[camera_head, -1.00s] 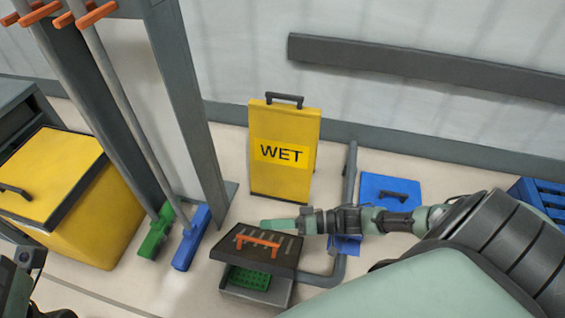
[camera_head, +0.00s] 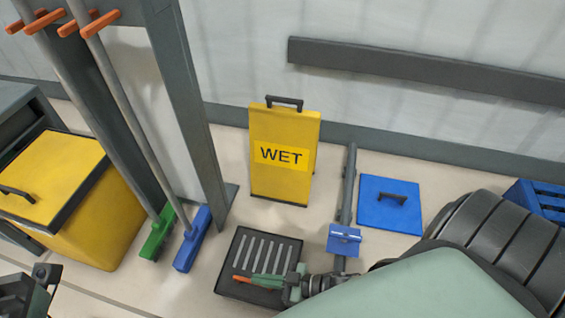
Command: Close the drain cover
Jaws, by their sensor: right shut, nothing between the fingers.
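The drain cover (camera_head: 257,248) is a dark square plate with pale slots. It lies flat over the drain on the floor, and the drain's inside is hidden. Its orange handle (camera_head: 241,279) is near the front edge, partly hidden. My right gripper (camera_head: 258,283) is shut and empty, low over the front part of the cover beside the handle. I cannot tell whether it touches the cover. Part of my left arm (camera_head: 25,290) shows at the lower left, and its fingers cannot be made out.
A yellow WET sign (camera_head: 283,178) stands behind the drain. A grey pipe with a blue box (camera_head: 343,240) is to the right, with a blue lid (camera_head: 372,212) beyond. Green (camera_head: 158,233) and blue (camera_head: 192,240) brushes and a yellow bin (camera_head: 110,222) are at the left.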

